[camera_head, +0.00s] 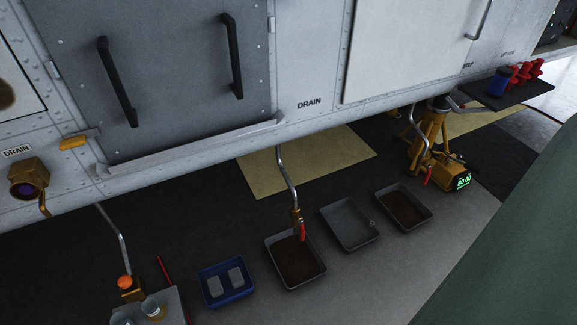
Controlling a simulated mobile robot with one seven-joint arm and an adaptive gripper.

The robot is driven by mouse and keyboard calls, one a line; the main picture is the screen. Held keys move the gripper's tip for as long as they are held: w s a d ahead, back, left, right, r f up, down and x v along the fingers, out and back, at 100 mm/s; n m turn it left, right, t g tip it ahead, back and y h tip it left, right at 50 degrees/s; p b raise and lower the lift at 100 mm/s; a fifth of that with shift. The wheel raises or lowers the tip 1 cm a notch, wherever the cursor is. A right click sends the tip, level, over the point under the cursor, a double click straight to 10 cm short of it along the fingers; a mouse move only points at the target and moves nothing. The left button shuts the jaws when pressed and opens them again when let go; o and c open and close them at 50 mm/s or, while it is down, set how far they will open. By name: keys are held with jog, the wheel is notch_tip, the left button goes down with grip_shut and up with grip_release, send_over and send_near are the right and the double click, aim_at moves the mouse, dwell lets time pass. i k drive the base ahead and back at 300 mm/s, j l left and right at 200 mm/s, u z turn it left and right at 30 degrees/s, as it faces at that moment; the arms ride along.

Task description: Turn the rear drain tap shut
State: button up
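Under the pale fuselage, a bent metal drain pipe (288,178) hangs at the middle and ends in a brass tap (296,216) with a red lever (302,231). The lever points down, roughly along the pipe, over a dark tray (297,283). A second pipe (415,125) at the right ends near a red lever (427,175), also pointing down. A third pipe (117,232) at the left leads to a brass part with an orange knob (125,282). I cannot tell which is the rear tap. My gripper is not in view.
Two more trays (350,249) (429,209) and a blue tray (248,293) lie on the floor. A yellow jack (432,125) and a box with a green display (462,180) stand at the right. A large green surface (520,240) fills the lower right.

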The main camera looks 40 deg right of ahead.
aim_at(301, 222)
jog(key=i+l+z, duration=0.15)
jog(key=l+z, duration=0.3)
jog(key=i+l+z, duration=0.2)
jog(key=z, duration=0.3)
